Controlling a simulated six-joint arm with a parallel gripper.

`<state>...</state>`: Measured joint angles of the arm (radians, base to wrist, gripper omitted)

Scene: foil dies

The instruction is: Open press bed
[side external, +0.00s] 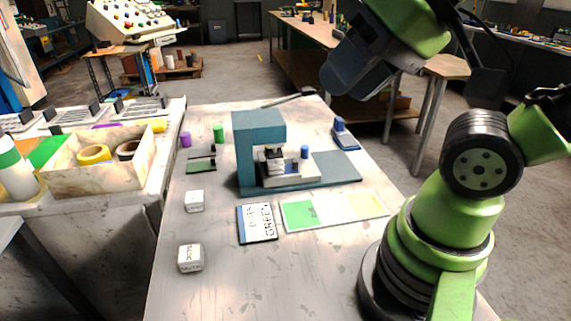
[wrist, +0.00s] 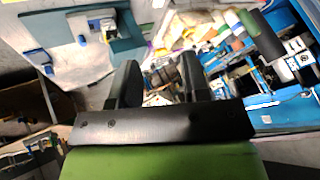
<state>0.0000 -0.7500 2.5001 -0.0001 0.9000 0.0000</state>
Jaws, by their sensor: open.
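The teal press (side external: 258,128) stands on the worktable on a flat teal base plate (side external: 338,168). Its pale press bed (side external: 288,173) sits low at the front of the frame, partly under the head, with a blue knob (side external: 304,152) at its right. How far the bed is slid out I cannot tell. The press also shows in the wrist view (wrist: 125,45) at upper left, with the bed and knob small. My gripper (side external: 340,82) is high above the table's right back side, well apart from the press. Its two black fingers (wrist: 160,82) are spread and empty.
Two white lettered blocks (side external: 194,201) (side external: 190,258), a lettered card (side external: 257,223) and a green-and-cream sheet (side external: 335,210) lie in front of the press. Purple (side external: 185,139) and green (side external: 219,133) cylinders stand behind left. The near table is clear.

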